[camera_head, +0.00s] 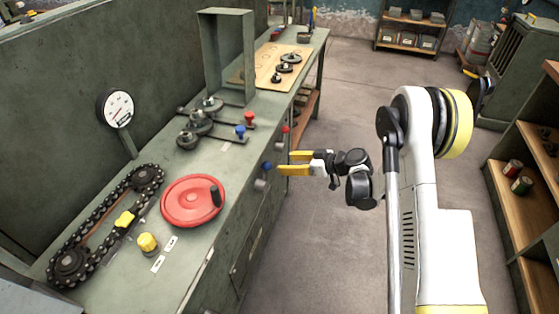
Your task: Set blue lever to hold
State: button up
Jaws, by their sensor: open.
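A blue-tipped lever (265,167) with a grey lower end sticks out from the front face of the green bench (205,263). A second blue knob (240,131) stands on the bench top, on a small plate beside a red knob (249,118). My gripper (284,162) is open and empty, with its yellow fingers pointing left. Its tips are just right of the front-face lever in the picture; whether they touch it I cannot tell. No readable hold mark shows.
A red-tipped lever (284,129) is on the bench front beyond the blue one. A red handwheel (192,202), a yellow knob (148,243), a chain drive (71,262) and a gauge (118,108) are on the left. Shelving (540,203) stands right. The floor between is clear.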

aim_at(271, 167)
jog(key=shift+n, duration=0.3)
jog(key=w+a+f+b, duration=0.1)
jog(key=a+f, duration=0.1)
jog(key=w+a+f+b, duration=0.1)
jog(key=w+a+f, duration=0.1)
jog(key=w+a+f+b, duration=0.1)
jog(key=a+f, duration=0.1)
jog(key=shift+w+a+f+b, duration=0.3)
jog(key=shift+w+a, duration=0.05)
jog(key=shift+w, duration=0.05)
jog(key=shift+w+a+f, duration=0.15)
jog(key=shift+w+a, duration=0.25)
jog(key=shift+a, duration=0.15)
grip_shut()
